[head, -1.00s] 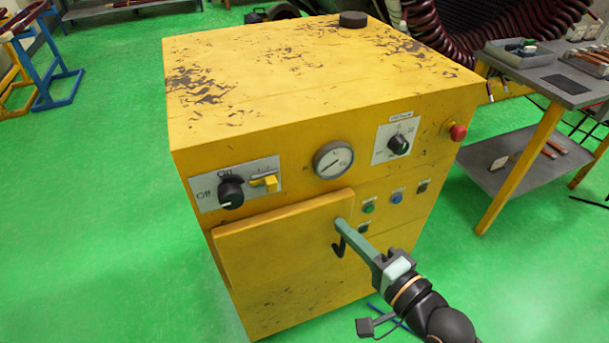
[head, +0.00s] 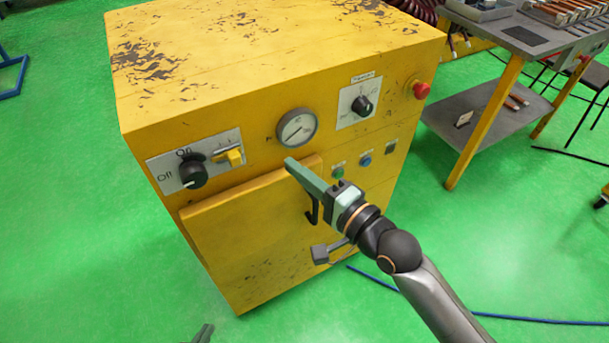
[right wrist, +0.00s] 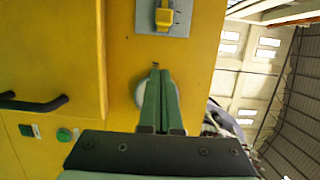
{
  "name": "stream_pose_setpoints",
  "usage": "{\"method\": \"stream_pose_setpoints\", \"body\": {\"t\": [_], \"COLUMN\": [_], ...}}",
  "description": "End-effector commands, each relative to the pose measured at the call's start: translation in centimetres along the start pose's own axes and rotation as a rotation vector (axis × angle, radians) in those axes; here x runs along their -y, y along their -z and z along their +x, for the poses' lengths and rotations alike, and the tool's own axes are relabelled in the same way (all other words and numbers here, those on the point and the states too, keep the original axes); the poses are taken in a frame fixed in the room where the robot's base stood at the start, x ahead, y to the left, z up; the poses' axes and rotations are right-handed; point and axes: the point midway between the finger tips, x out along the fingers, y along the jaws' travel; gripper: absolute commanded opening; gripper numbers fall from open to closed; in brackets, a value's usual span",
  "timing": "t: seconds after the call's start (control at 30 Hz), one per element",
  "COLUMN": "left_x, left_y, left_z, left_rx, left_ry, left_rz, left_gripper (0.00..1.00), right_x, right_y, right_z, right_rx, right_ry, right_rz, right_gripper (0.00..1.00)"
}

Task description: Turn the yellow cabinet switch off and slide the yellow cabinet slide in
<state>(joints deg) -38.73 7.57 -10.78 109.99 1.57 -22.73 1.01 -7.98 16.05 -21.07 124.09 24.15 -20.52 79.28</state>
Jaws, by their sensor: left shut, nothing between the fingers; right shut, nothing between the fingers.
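The yellow cabinet (head: 260,70) stands in front of me with a grey panel at its front left. On that panel are the black round switch (head: 193,175), beside "On" and "Off" labels, and the yellow slide tab (head: 236,157) in a slot. The switch's white mark is low on its face. The slide tab also shows at the top of the right wrist view (right wrist: 164,17). My right gripper (head: 291,165) is shut and empty, its green fingertips in front of the cabinet below the gauge, right of the slide. My left gripper (head: 204,333) shows only a tip at the bottom edge, shut and empty.
A round gauge (head: 297,127), a second black dial (head: 361,105) and a red button (head: 421,90) are on the cabinet front. A dark hook-shaped handle (head: 312,212) sits on the door below. A grey side table (head: 520,42) stands at the right. Green floor is open around.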

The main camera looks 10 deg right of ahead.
Motion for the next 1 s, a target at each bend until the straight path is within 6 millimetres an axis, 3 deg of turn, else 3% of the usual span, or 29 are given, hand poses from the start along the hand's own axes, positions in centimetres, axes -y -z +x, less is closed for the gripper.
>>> {"method": "stream_pose_setpoints", "body": {"t": [0.3,0.4,0.6,1.0], "left_x": [0.1,0.1,0.2,0.2], "left_y": [-0.1,0.1,0.1,0.1], "left_z": [-0.1,-0.3,-0.4,-0.4], "left_rx": [0.003,0.004,0.005,0.006], "left_ry": [0.003,0.004,0.004,0.005], "left_rz": [-0.001,-0.001,-0.001,-0.001], "left_gripper": [0.0,0.0,0.0,0.0], "right_x": [0.1,0.1,0.1,0.0], "right_y": [-0.3,-2.1,-3.7,-4.0], "right_z": [6.0,6.2,6.5,6.5], "right_rx": [0.002,0.002,0.001,0.0], "right_ry": [0.001,0.0,0.0,0.0], "right_rz": [0.001,0.005,0.001,-0.001], "right_gripper": [0.0,0.0,0.0,0.0]}}
